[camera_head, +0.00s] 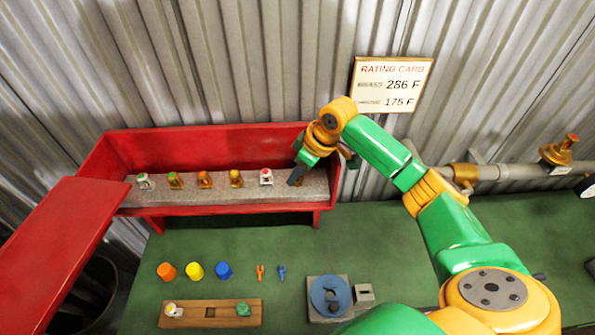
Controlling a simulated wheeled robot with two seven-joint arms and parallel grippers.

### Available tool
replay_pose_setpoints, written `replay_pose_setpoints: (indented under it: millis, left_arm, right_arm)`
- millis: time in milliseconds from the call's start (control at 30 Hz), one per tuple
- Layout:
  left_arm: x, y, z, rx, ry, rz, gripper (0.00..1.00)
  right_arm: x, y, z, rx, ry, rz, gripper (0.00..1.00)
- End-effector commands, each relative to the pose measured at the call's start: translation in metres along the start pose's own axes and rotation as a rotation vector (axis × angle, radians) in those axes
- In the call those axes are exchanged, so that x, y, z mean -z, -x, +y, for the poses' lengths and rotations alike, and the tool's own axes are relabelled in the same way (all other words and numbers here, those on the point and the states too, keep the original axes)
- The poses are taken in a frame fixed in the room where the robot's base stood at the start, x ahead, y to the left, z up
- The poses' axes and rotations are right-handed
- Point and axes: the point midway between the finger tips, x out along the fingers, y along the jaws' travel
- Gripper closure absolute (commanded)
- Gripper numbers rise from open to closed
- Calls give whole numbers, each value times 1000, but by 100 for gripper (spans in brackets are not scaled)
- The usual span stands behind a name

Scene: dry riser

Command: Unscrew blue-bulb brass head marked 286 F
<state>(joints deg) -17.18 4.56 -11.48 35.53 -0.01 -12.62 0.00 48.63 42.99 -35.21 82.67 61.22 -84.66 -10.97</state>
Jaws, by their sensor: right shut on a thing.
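My right gripper (299,175) reaches into the right end of the open red box (225,208). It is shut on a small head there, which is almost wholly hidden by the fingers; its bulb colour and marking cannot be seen. Several other heads stand upright in a row on the grey block in the box: a white one with a green bulb (145,181), brass ones with green (175,180), orange-red (204,179) and yellow (236,178) tops, and a white one with red (266,177). No blue bulb shows. My left gripper is out of view.
The rating card (392,84) on the wall reads 286 F and 175 F. Orange, yellow and blue caps (223,270), two small forks, a wooden holder (210,313) and a grey fixture (329,297) lie on the green table. A pipe with a brass valve (558,152) runs at right.

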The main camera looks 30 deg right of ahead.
Motion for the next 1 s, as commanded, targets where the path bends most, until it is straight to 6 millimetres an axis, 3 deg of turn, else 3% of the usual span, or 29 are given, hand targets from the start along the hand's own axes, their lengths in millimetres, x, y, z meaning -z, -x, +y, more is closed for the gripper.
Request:
replay_pose_setpoints:
  millis: [167, 433, 667, 700, 800, 1000]
  left_arm:
    - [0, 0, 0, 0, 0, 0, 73]
    - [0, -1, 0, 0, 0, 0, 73]
    - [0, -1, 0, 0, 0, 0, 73]
    - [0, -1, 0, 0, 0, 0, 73]
    - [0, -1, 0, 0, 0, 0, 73]
    - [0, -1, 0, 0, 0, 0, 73]
  right_arm:
    - [0, 0, 0, 9, 24, -1, 100]
    - [1, 0, 0, 178, 422, -1, 100]
    - [0, 0, 0, 191, 461, -1, 100]
    - [0, 0, 0, 190, 461, -1, 56]
    - [0, 0, 0, 190, 461, -1, 32]
    - [0, 0, 0, 190, 460, -1, 32]
